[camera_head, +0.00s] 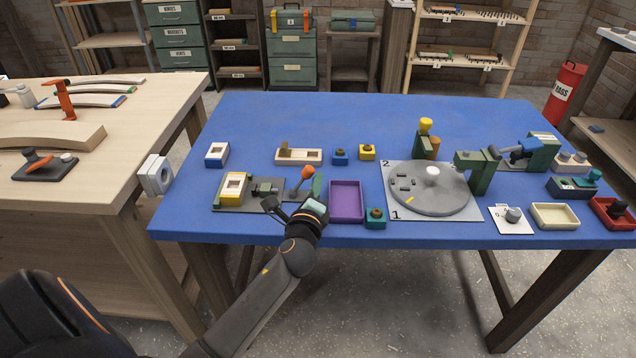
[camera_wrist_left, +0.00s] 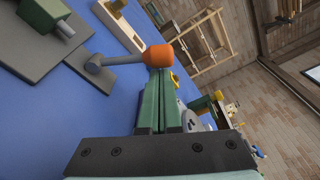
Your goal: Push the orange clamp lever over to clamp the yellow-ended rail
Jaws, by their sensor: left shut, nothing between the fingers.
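The orange clamp lever (camera_head: 306,173) stands raised at the right end of a dark fixture plate, its round orange knob up. In the left wrist view the knob (camera_wrist_left: 158,55) is right at my fingertips, its grey rod running left to a pivot; I cannot tell whether they touch. The yellow-ended rail (camera_head: 234,196), a white block with a yellow end, sits on the left of the plate (camera_head: 260,206). A green clamp body (camera_head: 264,188) lies between rail and lever. My left gripper (camera_head: 318,182) is shut and empty, just right of the lever. My right gripper is out of view.
A purple tray (camera_head: 347,222) and a teal block (camera_head: 375,218) are close to the right of my left gripper. A wooden rail piece (camera_head: 299,157) lies behind the lever. A round turntable (camera_head: 432,190) is further right. The blue table's back is clear.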

